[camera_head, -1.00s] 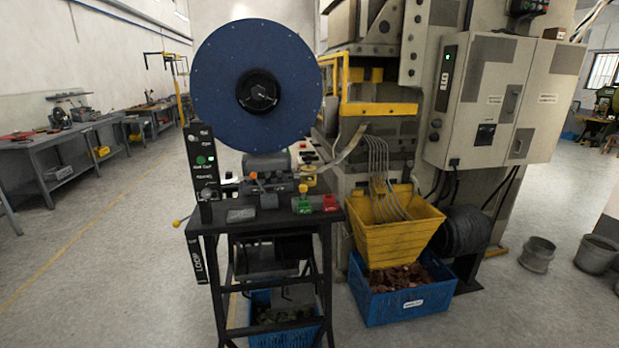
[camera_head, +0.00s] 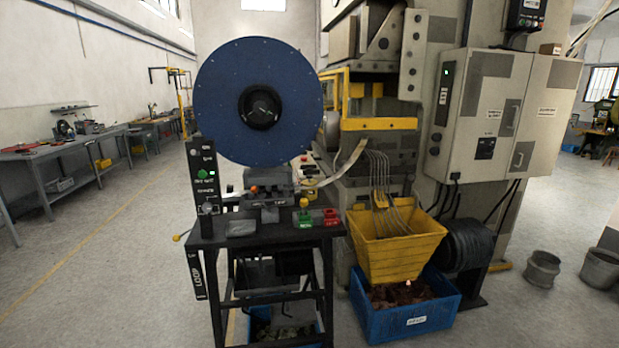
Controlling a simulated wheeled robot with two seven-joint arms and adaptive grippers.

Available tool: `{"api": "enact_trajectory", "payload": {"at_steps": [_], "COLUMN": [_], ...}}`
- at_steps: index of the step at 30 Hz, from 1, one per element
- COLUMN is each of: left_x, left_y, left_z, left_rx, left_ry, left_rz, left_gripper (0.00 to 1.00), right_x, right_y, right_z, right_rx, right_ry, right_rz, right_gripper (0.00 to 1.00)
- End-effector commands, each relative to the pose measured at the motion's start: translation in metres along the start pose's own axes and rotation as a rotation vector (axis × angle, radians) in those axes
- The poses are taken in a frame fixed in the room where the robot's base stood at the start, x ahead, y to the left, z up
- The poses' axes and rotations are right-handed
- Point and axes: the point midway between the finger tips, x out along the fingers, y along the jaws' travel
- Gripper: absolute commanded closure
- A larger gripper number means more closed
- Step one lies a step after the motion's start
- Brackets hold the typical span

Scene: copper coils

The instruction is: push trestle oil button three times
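The black trestle (camera_head: 282,237) stands in front of me and carries a large blue reel (camera_head: 222,105). A black control panel (camera_head: 211,188) at its left has small labelled controls, among them a green button (camera_head: 202,174). A green-labelled control (camera_head: 306,219) and a red control (camera_head: 331,217) sit at the right front of the trestle top. The labels are too small to read, so I cannot tell which one is the oil button. Neither of my grippers is in view.
Metal buckets (camera_head: 542,269) stand at far right. Workbenches (camera_head: 50,165) line the left wall. The floor left of the trestle is clear.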

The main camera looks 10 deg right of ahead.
Motion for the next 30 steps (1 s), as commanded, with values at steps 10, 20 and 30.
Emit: {"api": "enact_trajectory", "payload": {"at_steps": [10,20,30], "left_x": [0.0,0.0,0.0], "left_y": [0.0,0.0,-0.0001], "left_z": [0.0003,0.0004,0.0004], "left_rx": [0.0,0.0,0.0], "left_ry": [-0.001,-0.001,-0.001], "left_rz": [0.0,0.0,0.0], "left_gripper": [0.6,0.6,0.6], "right_x": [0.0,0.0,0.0], "right_y": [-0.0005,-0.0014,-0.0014], "right_z": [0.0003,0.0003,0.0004], "right_rx": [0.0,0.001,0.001], "right_ry": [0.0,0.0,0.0], "right_rz": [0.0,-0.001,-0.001], "right_gripper": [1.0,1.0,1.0]}}
